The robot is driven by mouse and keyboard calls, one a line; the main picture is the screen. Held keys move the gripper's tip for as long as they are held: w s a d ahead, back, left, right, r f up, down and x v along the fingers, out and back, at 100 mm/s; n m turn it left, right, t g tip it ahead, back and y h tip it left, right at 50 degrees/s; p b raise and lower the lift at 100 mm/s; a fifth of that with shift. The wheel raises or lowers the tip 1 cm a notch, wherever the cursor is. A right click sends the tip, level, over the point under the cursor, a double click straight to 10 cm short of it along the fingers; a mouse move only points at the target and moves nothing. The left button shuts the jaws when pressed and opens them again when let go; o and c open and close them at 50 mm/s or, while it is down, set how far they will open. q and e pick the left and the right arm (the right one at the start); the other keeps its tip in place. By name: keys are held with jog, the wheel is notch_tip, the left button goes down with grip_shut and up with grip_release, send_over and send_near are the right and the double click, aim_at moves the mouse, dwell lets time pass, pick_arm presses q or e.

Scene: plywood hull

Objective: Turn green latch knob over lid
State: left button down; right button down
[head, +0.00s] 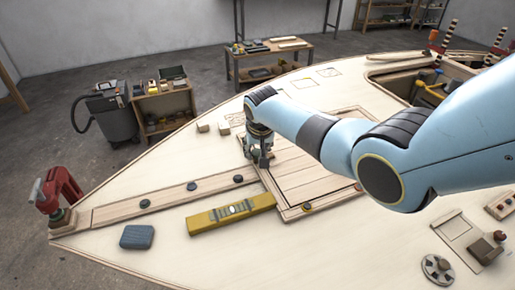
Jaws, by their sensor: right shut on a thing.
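The lid (305,178) is a planked wooden panel in a frame set into the pale plywood hull. My right gripper (261,161) points down at the lid's far left corner, its arm coming in from the right and covering part of the lid. It is shut on the green latch knob, which is mostly hidden by the fingers; I cannot tell which way the latch points. A knob with a yellow ring (307,206) sits on the lid's near edge. A reddish knob (358,187) shows at the right edge, beside my arm. My left gripper is out of view.
A yellow level (231,214) lies in front of the lid. A wooden strip with dark knobs (170,195) runs left to a red clamp (60,192). A blue-grey pad (137,237) lies nearby. Small wood blocks (203,128) stand behind the gripper.

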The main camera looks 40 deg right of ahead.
dwell(0.3)
jog(key=c, duration=0.9)
grip_release()
jog(key=shift+c, duration=0.2)
jog(key=shift+r, duration=0.1)
jog(key=v, duration=1.1)
jog(key=shift+s+r, duration=0.2)
jog(key=shift+r, duration=0.15)
jog(key=shift+a+f, duration=0.1)
jog(key=shift+a, duration=0.05)
